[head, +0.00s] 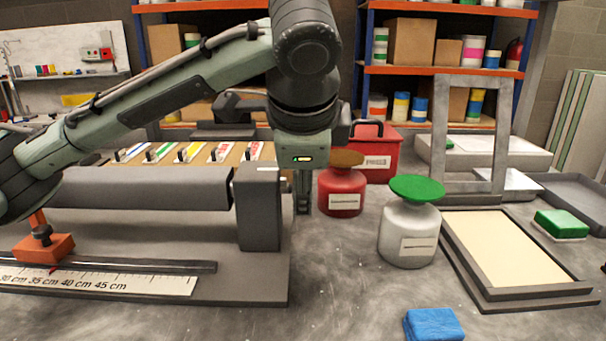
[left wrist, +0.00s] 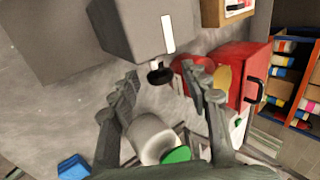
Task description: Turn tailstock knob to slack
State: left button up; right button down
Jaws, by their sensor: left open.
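The grey tailstock block (head: 258,208) stands at the right end of the dark roller. In the left wrist view the block (left wrist: 140,25) carries a white stripe, and a small black knob (left wrist: 160,75) sticks out from its end. My left gripper (head: 304,208) points down just right of the block and hides the knob in the head view. In the left wrist view my left gripper (left wrist: 161,80) is open, with one finger on each side of the knob. I cannot tell whether either finger touches it. My right gripper is not in view.
A red pot (head: 341,197) stands close behind and right of my left gripper, with a white pot with green lid (head: 408,230) further right. An orange stop (head: 42,248) sits on the ruler rail. A blue sponge (head: 433,325) lies in front; the bench between is clear.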

pick_arm(q)
jog(key=v, duration=1.2)
